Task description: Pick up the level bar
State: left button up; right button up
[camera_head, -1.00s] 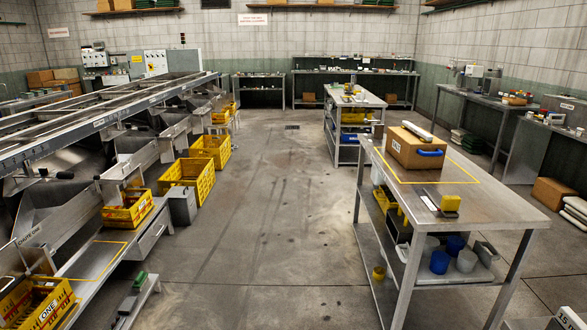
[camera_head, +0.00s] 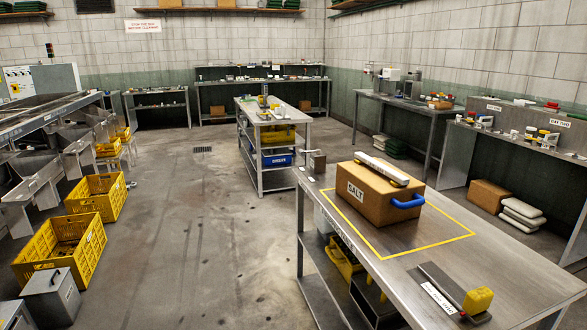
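A long pale bar with a dark end and a small yellow-orange mark (camera_head: 382,168), which looks like the level bar, lies flat on top of a brown cardboard box labelled SALT (camera_head: 372,204). The box stands inside a yellow taped outline on the metal workbench (camera_head: 520,262) at right. Neither of my grippers shows in the head view.
A dark flat strip with a white label (camera_head: 440,288) and a yellow block (camera_head: 478,300) lie near the bench's front. A shelved table (camera_head: 290,121) stands behind. Yellow crates (camera_head: 85,250) line the left. The floor between (camera_head: 205,235) is clear.

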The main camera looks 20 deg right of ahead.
aim_at(399, 180)
jog(key=i+z, duration=0.1)
jog(key=i, duration=0.4)
jog(key=i+j+z, duration=0.1)
jog(key=i, duration=0.35)
jog(key=i+j+z, duration=0.15)
jog(key=i, duration=0.3)
jog(key=i+j+z, duration=0.1)
jog(key=i, duration=0.4)
